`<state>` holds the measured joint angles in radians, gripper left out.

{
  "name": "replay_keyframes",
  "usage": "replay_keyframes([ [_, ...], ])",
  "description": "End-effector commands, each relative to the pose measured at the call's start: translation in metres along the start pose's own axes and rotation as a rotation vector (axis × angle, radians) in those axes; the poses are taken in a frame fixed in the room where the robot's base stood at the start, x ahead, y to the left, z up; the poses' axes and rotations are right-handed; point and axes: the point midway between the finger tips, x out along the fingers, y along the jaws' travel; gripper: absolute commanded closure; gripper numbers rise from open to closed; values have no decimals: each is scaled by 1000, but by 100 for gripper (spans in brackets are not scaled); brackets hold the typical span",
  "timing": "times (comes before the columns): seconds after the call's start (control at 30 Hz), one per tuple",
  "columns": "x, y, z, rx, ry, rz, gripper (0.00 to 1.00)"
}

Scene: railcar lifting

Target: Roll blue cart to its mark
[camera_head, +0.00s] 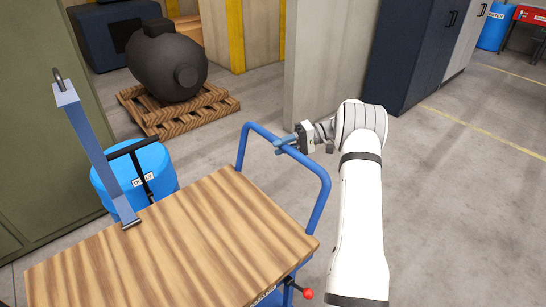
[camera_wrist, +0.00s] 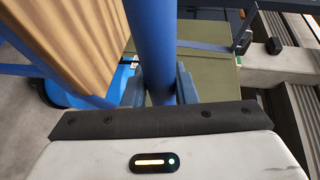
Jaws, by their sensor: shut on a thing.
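The blue cart has a wooden top (camera_head: 180,245) and a blue tube push handle (camera_head: 318,180) at its right end. My gripper (camera_head: 285,145) is shut on the top bar of that handle. In the wrist view, the blue handle bar (camera_wrist: 153,45) runs between the two fingers of my gripper (camera_wrist: 160,88). The cart's wooden top (camera_wrist: 75,35) shows at the left there. A red knob (camera_head: 308,294) sits on the cart below the near end of the handle. No floor mark that I can make out as the cart's shows.
A blue drum labelled "DOLLY" (camera_head: 150,170) stands behind the cart, near a blue-grey post (camera_head: 92,150). A dark tank (camera_head: 168,62) rests on a wooden pallet (camera_head: 205,115). A wall end (camera_head: 325,60) and dark cabinets (camera_head: 412,50) stand behind. Floor at the right (camera_head: 460,200) is clear.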

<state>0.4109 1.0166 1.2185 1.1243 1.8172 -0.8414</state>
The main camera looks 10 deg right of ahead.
Motion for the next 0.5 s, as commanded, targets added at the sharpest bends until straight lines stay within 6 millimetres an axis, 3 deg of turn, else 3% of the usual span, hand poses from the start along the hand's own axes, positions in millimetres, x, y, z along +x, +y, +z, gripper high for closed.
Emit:
replay_keyframes([
  [0.3,0,1,0,3,-5,1,100],
  [0.33,0,1,0,3,-5,1,73],
  [0.5,0,0,0,2,-5,1,59],
])
